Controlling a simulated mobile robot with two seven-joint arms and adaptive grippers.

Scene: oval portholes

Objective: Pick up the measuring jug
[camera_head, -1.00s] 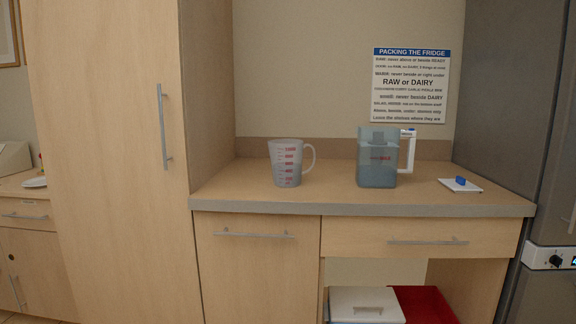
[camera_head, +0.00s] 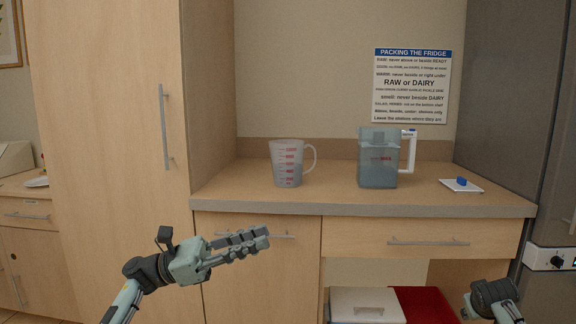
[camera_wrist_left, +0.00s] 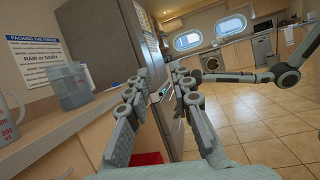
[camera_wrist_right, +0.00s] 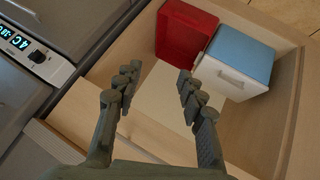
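The measuring jug (camera_head: 287,163), translucent grey with red graduation marks and a handle on its right, stands upright on the wooden counter (camera_head: 325,184), left of its middle. In the left wrist view only part of the jug (camera_wrist_left: 8,118) shows at the left edge. My left gripper (camera_head: 264,238) is in front of the cabinet, below counter height and in front of the jug, not touching it. In the left wrist view its fingers (camera_wrist_left: 160,88) are apart and empty. My right gripper's fingers (camera_wrist_right: 156,80) are apart and empty above the open space under the counter.
A blue-grey pitcher (camera_head: 378,165) with a white handle stands right of the jug. A white pad (camera_head: 460,187) with a blue item lies further right. A tall cabinet (camera_head: 110,130) borders the counter's left. Below are a white-lidded box (camera_head: 350,305) and a red bin (camera_head: 425,305).

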